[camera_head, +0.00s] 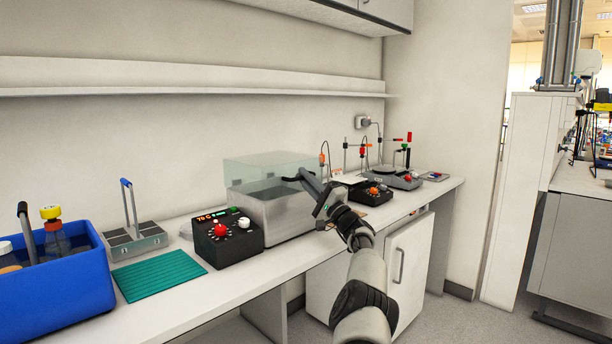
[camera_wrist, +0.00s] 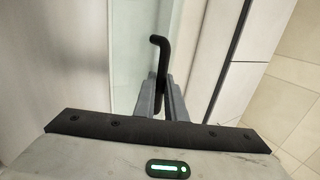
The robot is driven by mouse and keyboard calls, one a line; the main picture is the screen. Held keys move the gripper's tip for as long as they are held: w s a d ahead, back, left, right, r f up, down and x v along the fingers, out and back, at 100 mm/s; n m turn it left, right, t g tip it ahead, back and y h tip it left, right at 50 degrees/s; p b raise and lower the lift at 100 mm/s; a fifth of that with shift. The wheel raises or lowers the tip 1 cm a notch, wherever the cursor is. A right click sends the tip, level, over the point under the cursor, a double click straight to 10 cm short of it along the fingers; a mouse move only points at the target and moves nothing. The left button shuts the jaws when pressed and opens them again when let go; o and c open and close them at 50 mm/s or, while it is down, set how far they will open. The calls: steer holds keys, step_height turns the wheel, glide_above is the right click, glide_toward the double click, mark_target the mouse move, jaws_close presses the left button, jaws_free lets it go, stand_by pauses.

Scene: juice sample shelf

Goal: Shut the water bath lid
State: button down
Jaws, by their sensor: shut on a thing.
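The water bath (camera_head: 284,219) is a steel box in the middle of the bench, with a black control unit (camera_head: 228,238) at its left front. Its clear lid (camera_head: 262,168) shows above the steel body; I cannot tell exactly how far it stands open. My gripper (camera_head: 322,197) is at the right side of the bath. In the wrist view, my gripper (camera_wrist: 163,88) is shut on a bent black handle (camera_wrist: 160,48), whose top sticks out beyond the fingers. The handle's lower part is hidden between the fingers.
Left of the bath are a green mat (camera_head: 160,274), a metal rack (camera_head: 136,240) and a blue bin (camera_head: 58,294) holding bottles. To the right stand a black device (camera_head: 371,193) and a grey stirrer (camera_head: 402,180). A shelf (camera_head: 190,79) runs along the wall above. Floor is clear at right.

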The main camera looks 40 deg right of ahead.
steer(key=shift+w+f, duration=0.15)
steer(key=shift+f, duration=0.1)
stand_by(0.3)
steer(key=c, duration=2.1)
jaws_free()
steer(key=shift+f, duration=0.1)
steer(key=v, duration=1.7)
steer(key=shift+s+b, duration=0.3)
